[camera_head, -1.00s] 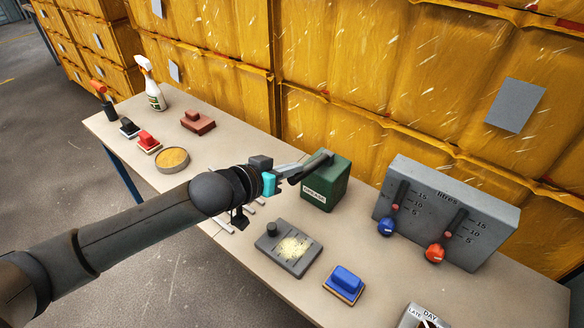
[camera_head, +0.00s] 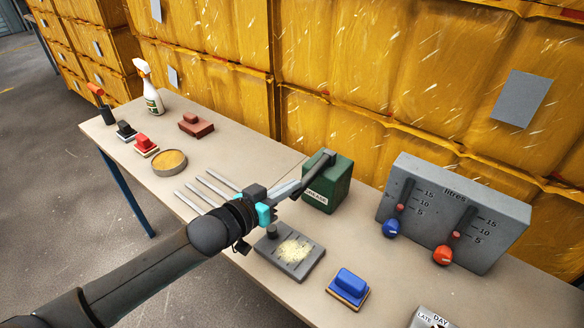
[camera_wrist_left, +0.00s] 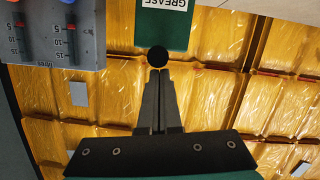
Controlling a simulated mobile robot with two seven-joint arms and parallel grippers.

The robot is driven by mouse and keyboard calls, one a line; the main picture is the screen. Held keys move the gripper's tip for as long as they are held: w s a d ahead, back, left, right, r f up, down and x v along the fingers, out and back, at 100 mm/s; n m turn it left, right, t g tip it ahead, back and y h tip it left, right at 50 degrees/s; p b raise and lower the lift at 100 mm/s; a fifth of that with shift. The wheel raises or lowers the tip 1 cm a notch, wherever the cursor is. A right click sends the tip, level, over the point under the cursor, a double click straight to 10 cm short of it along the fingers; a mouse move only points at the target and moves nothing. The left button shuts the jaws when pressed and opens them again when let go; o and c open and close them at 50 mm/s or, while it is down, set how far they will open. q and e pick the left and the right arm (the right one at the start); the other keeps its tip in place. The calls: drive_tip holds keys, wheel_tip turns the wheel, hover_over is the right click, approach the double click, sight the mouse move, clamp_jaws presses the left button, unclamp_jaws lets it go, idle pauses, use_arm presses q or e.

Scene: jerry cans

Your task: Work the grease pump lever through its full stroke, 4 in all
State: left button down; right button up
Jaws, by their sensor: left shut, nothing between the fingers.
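The green grease pump (camera_head: 338,185) stands on the table, its label reading GREASE. Its dark lever (camera_head: 318,167) slopes down from the top towards my left gripper. My left gripper (camera_head: 295,186) is shut and empty, its fingertips at the lever's outer end; whether they touch it I cannot tell. In the left wrist view, the two closed fingers (camera_wrist_left: 160,105) point at the lever's round black end (camera_wrist_left: 158,57), with the green pump (camera_wrist_left: 165,28) behind. My right gripper is not in view.
A grey tray (camera_head: 300,262) and blue block (camera_head: 351,280) lie in front of the pump. A grey litres board (camera_head: 485,220) stands to the right. Several metal rods (camera_head: 190,200), a round tin (camera_head: 168,168) and a spray bottle (camera_head: 152,95) are to the left. Yellow crates line the back.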

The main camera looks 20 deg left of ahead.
use_arm(q)
wheel_tip(320, 180, down, 2)
drive_tip(key=shift+f, duration=0.25)
drive_tip(key=shift+s+f, duration=0.2)
drive_tip(key=shift+f, duration=0.3)
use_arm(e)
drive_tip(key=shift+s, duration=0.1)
use_arm(q)
drive_tip(key=shift+r+p, duration=0.45)
drive_tip(key=shift+p, duration=0.05)
wheel_tip(320, 180, up, 4)
drive_tip(key=a+p, duration=0.1)
drive_tip(key=p, duration=0.3)
approach(289, 201)
drive_tip(key=shift+a+r, duration=0.8)
drive_tip(key=shift+r, duration=0.05)
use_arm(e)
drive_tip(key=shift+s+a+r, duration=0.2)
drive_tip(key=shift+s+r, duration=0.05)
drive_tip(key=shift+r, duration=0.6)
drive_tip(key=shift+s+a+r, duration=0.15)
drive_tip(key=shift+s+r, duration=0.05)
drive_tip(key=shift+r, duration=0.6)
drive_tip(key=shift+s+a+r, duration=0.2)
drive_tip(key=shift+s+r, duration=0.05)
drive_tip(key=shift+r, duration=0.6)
